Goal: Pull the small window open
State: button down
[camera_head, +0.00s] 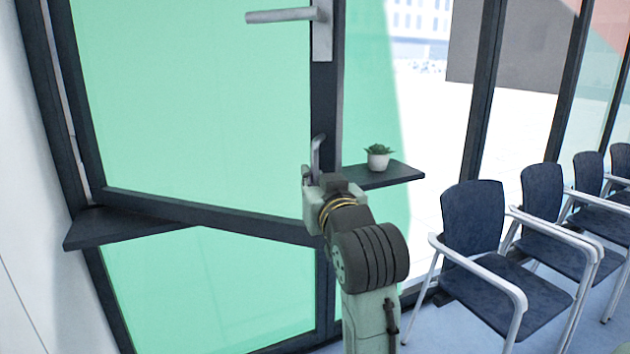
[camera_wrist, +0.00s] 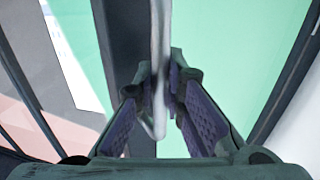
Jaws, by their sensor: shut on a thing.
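The small window (camera_head: 215,210) has a dark frame around green-looking glass and fills the left and middle of the head view. Its lower rail slants out over the dark sill (camera_head: 125,228), so the sash looks swung toward me on its right side. A pale lever handle (camera_head: 280,16) sits high on its right stile. My gripper (camera_head: 316,168) is at the lower part of that stile. In the wrist view, its fingers (camera_wrist: 160,88) are shut on a thin pale grey bar (camera_wrist: 158,45), seemingly a handle. The bar's far end is out of that view.
A small potted plant (camera_head: 378,157) stands on the right part of the sill, close to my gripper. A row of dark blue chairs (camera_head: 473,215) with pale armrests stands to the right. A white wall (camera_head: 25,200) is at the far left.

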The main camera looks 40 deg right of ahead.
jog(key=shift+s, duration=0.1)
dwell(0.3)
jog(key=c, duration=1.7)
grip_release()
jog(key=shift+o, duration=0.2)
jog(key=v, duration=1.2)
